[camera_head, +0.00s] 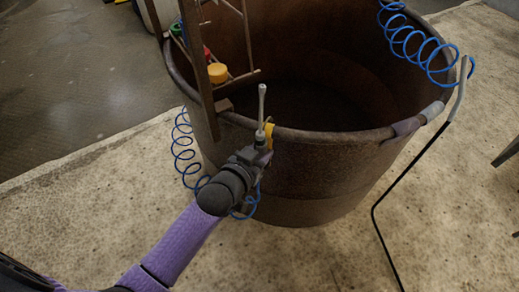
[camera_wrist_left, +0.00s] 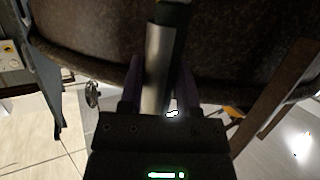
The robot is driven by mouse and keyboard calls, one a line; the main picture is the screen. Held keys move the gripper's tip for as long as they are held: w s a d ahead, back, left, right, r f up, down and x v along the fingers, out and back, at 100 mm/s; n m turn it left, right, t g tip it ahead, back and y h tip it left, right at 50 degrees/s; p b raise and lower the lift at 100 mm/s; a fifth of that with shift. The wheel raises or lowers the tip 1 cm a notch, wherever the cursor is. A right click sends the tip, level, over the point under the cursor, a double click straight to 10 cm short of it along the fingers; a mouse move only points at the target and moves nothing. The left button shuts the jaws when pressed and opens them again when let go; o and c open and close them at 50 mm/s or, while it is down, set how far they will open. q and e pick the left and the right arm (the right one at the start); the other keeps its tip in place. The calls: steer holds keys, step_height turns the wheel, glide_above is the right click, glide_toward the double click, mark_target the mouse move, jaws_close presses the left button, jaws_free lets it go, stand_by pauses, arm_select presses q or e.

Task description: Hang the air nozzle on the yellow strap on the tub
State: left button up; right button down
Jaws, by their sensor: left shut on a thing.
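The air nozzle (camera_head: 262,103) has a thin pale tip pointing up and stands close to the near rim of the brown tub (camera_head: 330,165). My left gripper (camera_head: 261,145) is shut on it. In the left wrist view its grey body (camera_wrist_left: 158,65) lies between my two purple fingers (camera_wrist_left: 157,90). The yellow strap (camera_head: 269,134) shows at the tub's rim, right beside the nozzle and partly hidden by the gripper. I cannot tell whether nozzle and strap touch. The blue coiled hose (camera_head: 183,150) hangs down left of the gripper. My right gripper is out of view.
A brown frame (camera_head: 203,75) with a yellow-capped item (camera_head: 217,72) stands at the tub's left rim. Another blue coil (camera_head: 410,40) hangs at the back right, near a grey-and-black bent rod (camera_head: 400,180). Pale floor right of the tub is mostly clear.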

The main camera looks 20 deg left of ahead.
arm_select(q)
steer(key=shift+f+b, duration=0.35)
steer(key=shift+f, duration=0.4)
steer(key=o, duration=0.9)
